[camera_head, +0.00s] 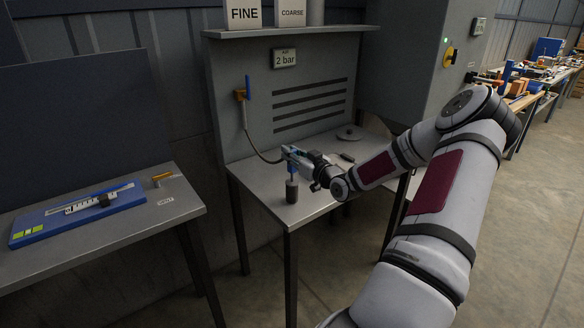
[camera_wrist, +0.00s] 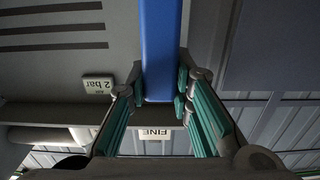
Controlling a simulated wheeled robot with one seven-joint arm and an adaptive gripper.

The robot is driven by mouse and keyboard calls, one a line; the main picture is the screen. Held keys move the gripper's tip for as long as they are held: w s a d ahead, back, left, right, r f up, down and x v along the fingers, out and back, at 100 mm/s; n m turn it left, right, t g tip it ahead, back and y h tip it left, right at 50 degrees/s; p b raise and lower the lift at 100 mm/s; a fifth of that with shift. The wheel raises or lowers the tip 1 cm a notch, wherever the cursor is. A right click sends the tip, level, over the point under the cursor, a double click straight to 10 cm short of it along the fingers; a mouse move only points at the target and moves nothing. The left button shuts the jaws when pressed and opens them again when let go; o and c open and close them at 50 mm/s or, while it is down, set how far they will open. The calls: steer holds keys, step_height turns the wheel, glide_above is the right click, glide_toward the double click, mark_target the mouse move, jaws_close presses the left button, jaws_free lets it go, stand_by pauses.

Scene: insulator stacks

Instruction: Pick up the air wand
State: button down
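In the wrist view, the fingers (camera_wrist: 161,82) lie close against both sides of the blue body, with almost no gap. The hidden part is where the wand's lower end meets the cylinder.
The grey bench (camera_head: 262,204) has a slotted back panel, a brass-coloured fitting (camera_head: 240,95) and a "2 bar" sign (camera_head: 284,58). A round disc (camera_head: 349,133) and a small dark item (camera_head: 347,157) lie behind my gripper. A blue tray (camera_head: 78,215) lies on the left table.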

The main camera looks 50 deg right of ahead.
step_height(320, 180, up, 11)
steer(key=shift+f+p, duration=0.1)
steer(key=shift+p, duration=0.7)
step_height(320, 180, up, 7)
steer(key=p, duration=0.5)
steer(key=shift+a, duration=0.1)
